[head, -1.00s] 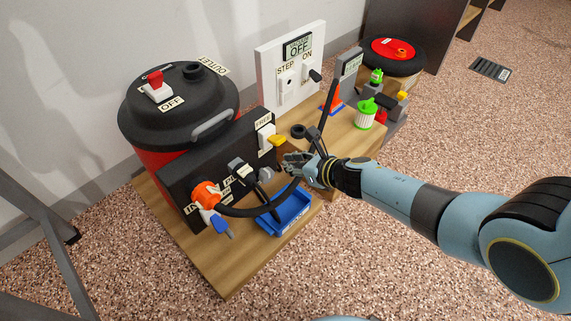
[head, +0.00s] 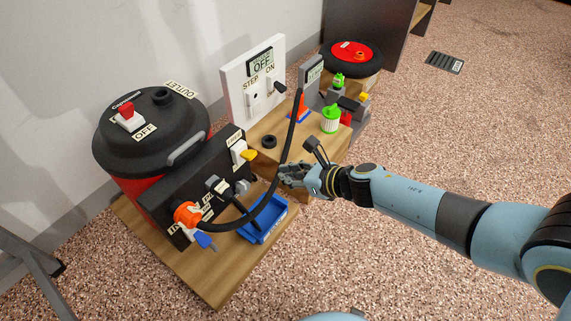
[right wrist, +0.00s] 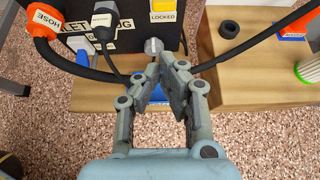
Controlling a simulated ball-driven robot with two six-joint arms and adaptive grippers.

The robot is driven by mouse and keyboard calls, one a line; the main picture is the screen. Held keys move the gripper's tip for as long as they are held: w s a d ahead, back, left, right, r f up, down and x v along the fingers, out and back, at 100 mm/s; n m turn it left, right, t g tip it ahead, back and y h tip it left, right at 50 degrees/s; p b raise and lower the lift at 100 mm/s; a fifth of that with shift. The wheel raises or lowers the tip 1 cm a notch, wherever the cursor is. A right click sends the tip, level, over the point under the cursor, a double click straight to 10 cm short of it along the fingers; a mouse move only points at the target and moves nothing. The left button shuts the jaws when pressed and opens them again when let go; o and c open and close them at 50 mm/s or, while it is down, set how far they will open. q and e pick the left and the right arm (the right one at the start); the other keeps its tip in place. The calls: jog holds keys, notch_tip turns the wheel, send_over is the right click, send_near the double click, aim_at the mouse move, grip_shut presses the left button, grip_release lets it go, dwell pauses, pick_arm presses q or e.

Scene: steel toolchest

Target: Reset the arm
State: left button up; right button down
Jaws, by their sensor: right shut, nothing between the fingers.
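My right gripper (head: 284,173) is shut and empty, with its arm coming in from the right. It hovers in front of the black panel (head: 205,185), apart from the yellow lever (head: 249,155). In the right wrist view the fingers (right wrist: 173,65) are together, with nothing between them. A grey round knob (right wrist: 153,46) shows just beyond the tips there. The lever's plate (right wrist: 163,16) reads LOCKED in that view. My left gripper is not in view.
The black-lidded red vacuum (head: 150,135) stands behind the panel. A black hose (head: 270,190) arches near my gripper over a blue tray (head: 262,220). A wooden block (head: 290,145) holds a green-topped filter (head: 330,119). A white switch board (head: 235,75) stands behind.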

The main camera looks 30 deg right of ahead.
dwell(0.3)
